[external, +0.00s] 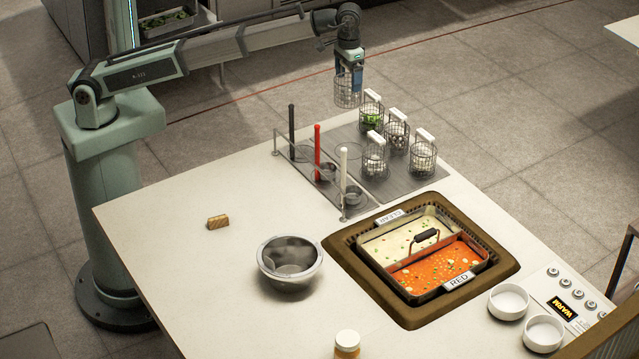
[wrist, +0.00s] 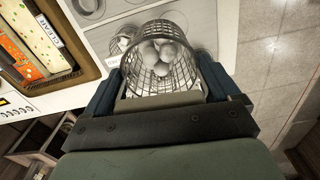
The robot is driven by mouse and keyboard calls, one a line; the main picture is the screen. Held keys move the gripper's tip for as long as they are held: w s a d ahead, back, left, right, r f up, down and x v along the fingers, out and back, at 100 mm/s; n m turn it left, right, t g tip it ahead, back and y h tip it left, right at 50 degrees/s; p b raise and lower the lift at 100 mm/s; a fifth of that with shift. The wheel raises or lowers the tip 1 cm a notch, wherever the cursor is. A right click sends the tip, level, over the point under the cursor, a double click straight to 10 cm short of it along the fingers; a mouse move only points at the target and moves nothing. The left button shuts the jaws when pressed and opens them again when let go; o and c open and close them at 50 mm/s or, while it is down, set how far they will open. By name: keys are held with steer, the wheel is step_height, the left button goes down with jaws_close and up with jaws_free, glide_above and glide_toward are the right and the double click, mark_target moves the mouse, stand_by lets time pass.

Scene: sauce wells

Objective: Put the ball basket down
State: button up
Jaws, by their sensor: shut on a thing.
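My gripper (external: 348,72) is shut on a wire ball basket (external: 347,92) and holds it raised near the far end of the grey rack plate (external: 428,183). The held basket (wrist: 160,55) shows upright between the jaws (wrist: 160,92) in the wrist view, with several pale round balls inside. Its handle is hidden by the jaws. Several other wire baskets with white handles stand on the plate: one with green contents (external: 371,112), one behind the middle (external: 396,133), one at the front (external: 374,160) and one at the right (external: 423,158).
Black (external: 292,130), red (external: 317,150) and white-handled (external: 343,175) ladles stand in wells left of the baskets. A two-part soup pot (external: 408,290) sits in the counter. A metal bowl (external: 290,262) and small brown block (external: 218,222) lie left. White bowls (external: 508,300) stand front right.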

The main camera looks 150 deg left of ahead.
steer(key=w+d+m, duration=0.3)
steer(key=w+d, duration=0.2)
steer(key=d, duration=0.5)
steer(key=w+d+m, duration=0.3)
steer(key=w+d, duration=0.3)
steer(key=d, duration=0.4)
steer(key=w+d+m, duration=0.3)
steer(key=w+d, duration=0.2)
steer(key=d, duration=0.6)
steer(key=w+d+m, duration=0.1)
steer(key=d+m, duration=0.7)
steer(key=d, duration=2.4)
steer(key=shift+w+a+f, duration=0.1)
steer(key=shift+a+f, duration=0.05)
steer(key=shift+f, duration=3.4)
steer(key=shift+w+a+f, duration=0.1)
steer(key=shift+a+f, duration=0.1)
steer(key=shift+f, duration=3.4)
steer(key=shift+w+a+f, duration=0.1)
steer(key=shift+a+f, duration=0.05)
steer(key=shift+f, duration=3.4)
steer(key=o, duration=1.4)
steer(key=shift+f, duration=0.15)
